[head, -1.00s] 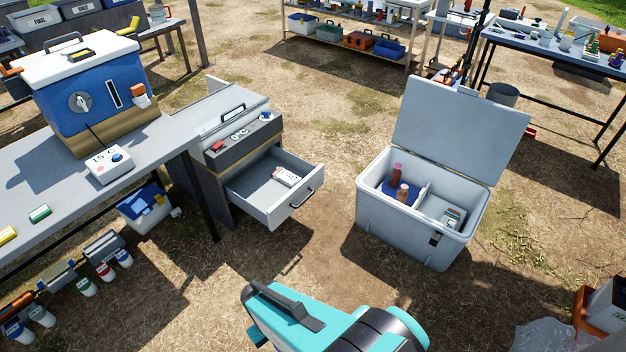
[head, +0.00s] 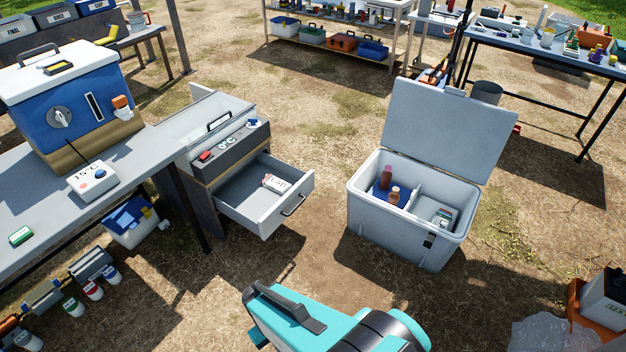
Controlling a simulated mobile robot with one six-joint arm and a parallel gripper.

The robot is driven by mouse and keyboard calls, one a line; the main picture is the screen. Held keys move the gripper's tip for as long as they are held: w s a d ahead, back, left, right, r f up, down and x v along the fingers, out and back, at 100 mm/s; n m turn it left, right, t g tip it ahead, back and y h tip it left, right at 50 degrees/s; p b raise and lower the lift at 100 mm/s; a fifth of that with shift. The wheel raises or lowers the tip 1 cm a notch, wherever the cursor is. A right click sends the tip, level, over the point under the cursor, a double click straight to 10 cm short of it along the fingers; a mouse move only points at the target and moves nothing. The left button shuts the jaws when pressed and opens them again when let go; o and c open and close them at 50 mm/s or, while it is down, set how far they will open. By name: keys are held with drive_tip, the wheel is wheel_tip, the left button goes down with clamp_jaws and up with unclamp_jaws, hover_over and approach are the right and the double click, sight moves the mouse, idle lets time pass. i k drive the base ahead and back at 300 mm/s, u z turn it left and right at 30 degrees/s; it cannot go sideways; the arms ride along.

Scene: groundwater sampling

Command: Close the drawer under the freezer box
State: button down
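The freezer box (head: 230,145) is a grey cabinet with a dark control panel and a handle on its top, left of centre in the head view. The drawer (head: 262,222) under it is pulled out towards the lower right, with a dark handle (head: 293,205) on its front. A small white labelled packet (head: 277,183) lies inside the drawer. My teal and black arm shows at the bottom centre, well short of the drawer. My gripper's fingers are not in view.
A grey cooler (head: 405,235) with its lid up stands right of the drawer, holding brown bottles. A table (head: 135,178) with a blue box (head: 75,115) is at left. Bare ground lies between drawer and cooler. An orange container (head: 580,300) is at lower right.

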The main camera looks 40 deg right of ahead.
sight(241, 198)
drive_tip(key=i, duration=0.85)
drive_tip(key=u, duration=0.05)
